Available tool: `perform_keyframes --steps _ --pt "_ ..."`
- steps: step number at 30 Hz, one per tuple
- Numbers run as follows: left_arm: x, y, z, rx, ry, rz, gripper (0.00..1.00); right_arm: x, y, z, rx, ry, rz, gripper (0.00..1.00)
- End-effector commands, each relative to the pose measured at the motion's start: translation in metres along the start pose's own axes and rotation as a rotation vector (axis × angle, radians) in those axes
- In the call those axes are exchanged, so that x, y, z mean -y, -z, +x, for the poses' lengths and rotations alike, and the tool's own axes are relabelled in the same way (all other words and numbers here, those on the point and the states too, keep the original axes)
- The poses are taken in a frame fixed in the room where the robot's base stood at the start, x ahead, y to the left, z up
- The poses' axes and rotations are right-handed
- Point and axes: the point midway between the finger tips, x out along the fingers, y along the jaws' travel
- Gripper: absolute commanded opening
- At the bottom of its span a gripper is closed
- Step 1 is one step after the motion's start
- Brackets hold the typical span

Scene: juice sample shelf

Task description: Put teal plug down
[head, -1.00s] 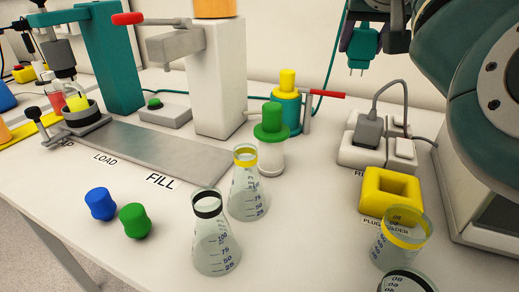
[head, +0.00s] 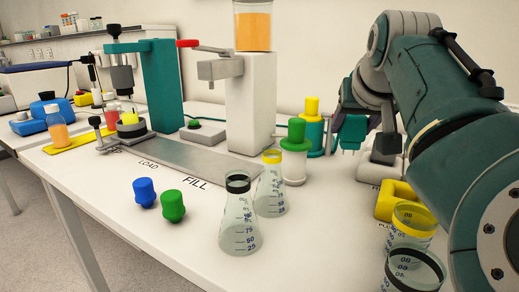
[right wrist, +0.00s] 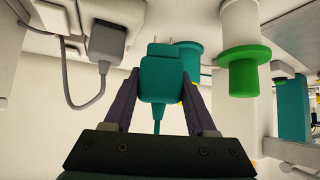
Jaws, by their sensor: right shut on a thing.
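My right gripper (right wrist: 159,78) is shut on the teal plug (right wrist: 160,82), with one dark finger on each side of it. In the head view the teal plug (head: 352,130) hangs with its prongs down above the white table, right of the teal bottle with the yellow top (head: 312,130). My arm partly covers the gripper there. The yellow plug holder (head: 388,205), a block with an opening, lies on the table in front of the plug, partly hidden by my arm. My left gripper is not in view.
A grey plug with its cable (right wrist: 105,42) sits at the white sockets in the right wrist view. A green-topped bottle (head: 294,160) stands near the plug. Flasks (head: 238,220) and beakers (head: 412,217) stand in front. Table between flasks and holder is clear.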

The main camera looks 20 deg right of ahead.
Motion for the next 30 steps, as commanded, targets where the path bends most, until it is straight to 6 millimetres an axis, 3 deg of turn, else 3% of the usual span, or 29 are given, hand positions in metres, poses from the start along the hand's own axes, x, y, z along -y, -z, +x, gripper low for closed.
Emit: perform_keyframes --steps 11,30 --pt "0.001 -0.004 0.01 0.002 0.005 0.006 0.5 0.0 -0.036 0.032 0.001 0.001 -0.001 0.0" --pt "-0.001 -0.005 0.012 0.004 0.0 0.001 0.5 0.0 -0.045 0.04 0.001 0.001 -0.001 0.0"
